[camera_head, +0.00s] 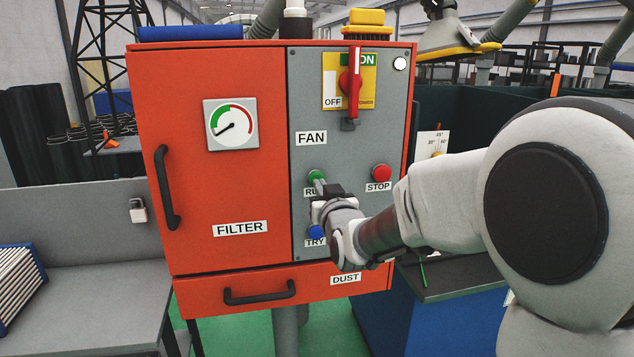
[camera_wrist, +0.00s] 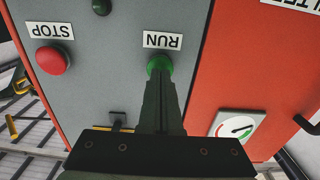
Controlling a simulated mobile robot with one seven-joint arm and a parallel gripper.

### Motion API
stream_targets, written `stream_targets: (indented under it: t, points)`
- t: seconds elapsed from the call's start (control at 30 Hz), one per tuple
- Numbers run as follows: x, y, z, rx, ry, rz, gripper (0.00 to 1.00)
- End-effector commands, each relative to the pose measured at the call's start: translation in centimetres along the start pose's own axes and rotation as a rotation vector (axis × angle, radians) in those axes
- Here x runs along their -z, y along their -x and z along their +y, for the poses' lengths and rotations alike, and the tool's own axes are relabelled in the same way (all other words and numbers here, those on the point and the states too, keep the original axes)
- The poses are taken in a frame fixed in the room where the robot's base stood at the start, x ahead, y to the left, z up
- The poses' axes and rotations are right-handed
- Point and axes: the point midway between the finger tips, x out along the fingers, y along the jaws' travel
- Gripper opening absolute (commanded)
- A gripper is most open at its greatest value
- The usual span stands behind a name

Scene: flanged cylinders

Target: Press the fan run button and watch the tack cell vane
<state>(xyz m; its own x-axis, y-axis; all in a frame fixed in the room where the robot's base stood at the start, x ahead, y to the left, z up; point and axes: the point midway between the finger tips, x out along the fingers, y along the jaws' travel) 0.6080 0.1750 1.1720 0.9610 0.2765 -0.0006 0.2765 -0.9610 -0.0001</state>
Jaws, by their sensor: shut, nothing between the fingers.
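The green RUN button (camera_head: 316,176) is on the grey panel of an orange cabinet, under the FAN label. My gripper (camera_head: 320,187) is shut and empty, its fingertips at the button. In the wrist view the closed fingers (camera_wrist: 159,82) overlap the lower part of the green button (camera_wrist: 159,64); I cannot tell whether it is pressed in. A white card with angle marks (camera_head: 432,142), perhaps the vane's scale, stands right of the cabinet. My arm hides its lower part, and I cannot make out the vane.
The red STOP button (camera_head: 381,172) is right of RUN, and the blue TRY button (camera_head: 316,232) is below it. The red switch handle (camera_head: 354,84) stands upright by ON. The filter gauge (camera_head: 231,124) needle points lower left. A grey bench (camera_head: 90,290) is at left.

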Motion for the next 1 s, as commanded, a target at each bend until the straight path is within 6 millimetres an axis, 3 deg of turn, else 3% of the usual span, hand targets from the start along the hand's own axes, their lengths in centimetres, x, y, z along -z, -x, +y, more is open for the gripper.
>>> stream_targets:
  t: [1.0]
  points:
    - [-0.03,-0.90,0.00,0.000,0.000,0.001,0.00]
